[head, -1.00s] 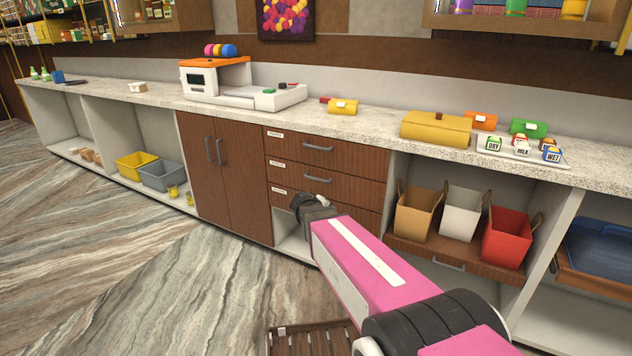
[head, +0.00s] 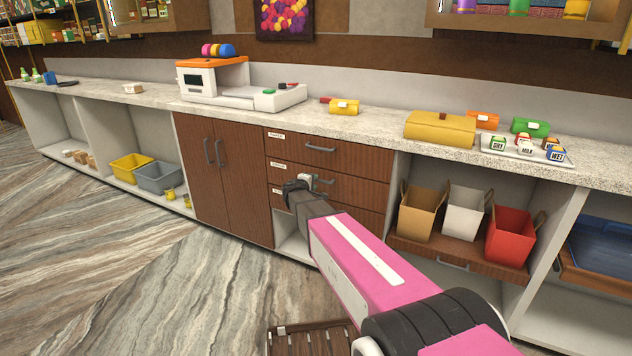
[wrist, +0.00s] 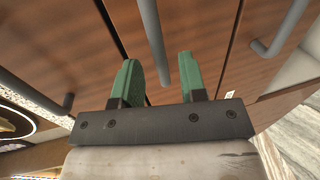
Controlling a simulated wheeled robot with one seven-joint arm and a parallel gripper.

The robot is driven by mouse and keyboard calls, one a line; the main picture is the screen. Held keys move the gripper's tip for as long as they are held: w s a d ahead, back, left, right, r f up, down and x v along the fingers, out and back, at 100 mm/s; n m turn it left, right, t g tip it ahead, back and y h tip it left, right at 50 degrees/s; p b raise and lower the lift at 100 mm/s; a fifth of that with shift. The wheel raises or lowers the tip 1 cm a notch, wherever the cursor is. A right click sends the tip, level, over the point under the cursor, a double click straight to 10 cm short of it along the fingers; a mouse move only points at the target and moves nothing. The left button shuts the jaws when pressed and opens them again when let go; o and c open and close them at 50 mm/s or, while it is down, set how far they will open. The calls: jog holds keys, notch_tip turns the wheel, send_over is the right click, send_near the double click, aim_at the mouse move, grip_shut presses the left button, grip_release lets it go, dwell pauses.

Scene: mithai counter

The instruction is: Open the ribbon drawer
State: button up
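A stack of brown wooden drawers with small white labels stands under the counter; the labels are too small to read surely, so I cannot tell which is the ribbon drawer. The top drawer (head: 355,159) and middle drawer (head: 358,190) are shut, each with a grey bar handle. My gripper (head: 292,186) is in front of the middle drawer, partly covering it and the bottom drawer. In the wrist view my gripper (wrist: 160,68) is open, its green fingers apart. The middle handle (wrist: 152,35) runs into the gap between them, not clamped. Contact is unclear.
Left of the drawers is a shut two-door cupboard (head: 222,180). To the right, an open shelf holds a tan bag (head: 420,212), a white bag (head: 462,213) and a red bag (head: 508,238). A slatted wooden item (head: 310,340) lies low in front. The floor at left is clear.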

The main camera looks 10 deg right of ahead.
jog(key=shift+x, duration=1.6)
grip_shut()
jog(key=f+v, duration=0.3)
jog(key=v, duration=1.1)
jog(key=s+f+v, duration=0.1)
jog(key=f+v, duration=0.2)
jog(key=v, duration=1.2)
jog(key=shift+s+a, duration=0.15)
jog(key=shift+a, duration=0.25)
grip_release()
